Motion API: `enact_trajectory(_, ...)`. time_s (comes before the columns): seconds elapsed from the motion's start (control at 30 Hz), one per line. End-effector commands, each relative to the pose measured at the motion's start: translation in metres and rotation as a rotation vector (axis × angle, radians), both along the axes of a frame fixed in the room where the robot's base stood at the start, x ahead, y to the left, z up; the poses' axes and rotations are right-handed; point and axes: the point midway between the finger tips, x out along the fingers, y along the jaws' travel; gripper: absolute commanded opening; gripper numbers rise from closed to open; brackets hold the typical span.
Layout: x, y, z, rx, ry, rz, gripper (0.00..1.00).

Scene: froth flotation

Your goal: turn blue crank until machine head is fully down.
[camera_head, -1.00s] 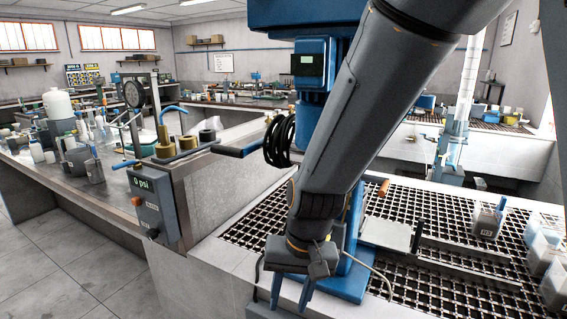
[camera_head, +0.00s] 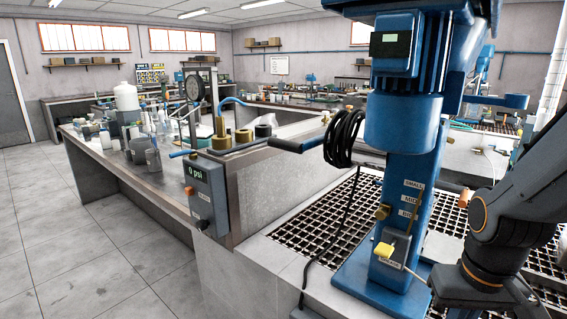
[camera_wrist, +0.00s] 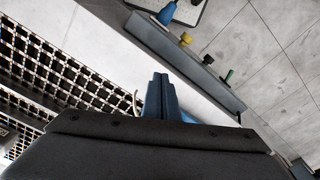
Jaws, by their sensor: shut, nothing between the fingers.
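The blue flotation machine (camera_head: 405,215) stands on a blue base on the grating in the head view. Its head with the blue motor (camera_head: 400,120) sits high on the column, above the size labels. A blue arm with a round end (camera_head: 515,101) sticks out right. I cannot tell for sure which is the crank. My gripper is shut and empty in the wrist view (camera_wrist: 158,97), over pale bench surface. In the head view my wrist is low right of the column, fingers hidden.
A pressure box reading 0 psi (camera_head: 203,195) hangs on the left bench's end. A black cable coil (camera_head: 343,138) hangs by the column. Metal grating (camera_head: 325,225) surrounds the base. The floor (camera_head: 90,245) at left is clear.

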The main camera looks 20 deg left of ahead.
Motion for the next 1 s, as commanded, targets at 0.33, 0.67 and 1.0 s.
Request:
enact_trajectory(0.33, -0.013, 0.101, 0.007, -0.159, 0.142, 0.6, 0.0)
enact_trajectory(0.67, 0.02, 0.152, 0.04, -0.641, 0.258, 1.306, 0.0)
enact_trajectory(1.0, 0.06, 0.317, 0.136, -1.532, 0.267, 1.874, 0.0)
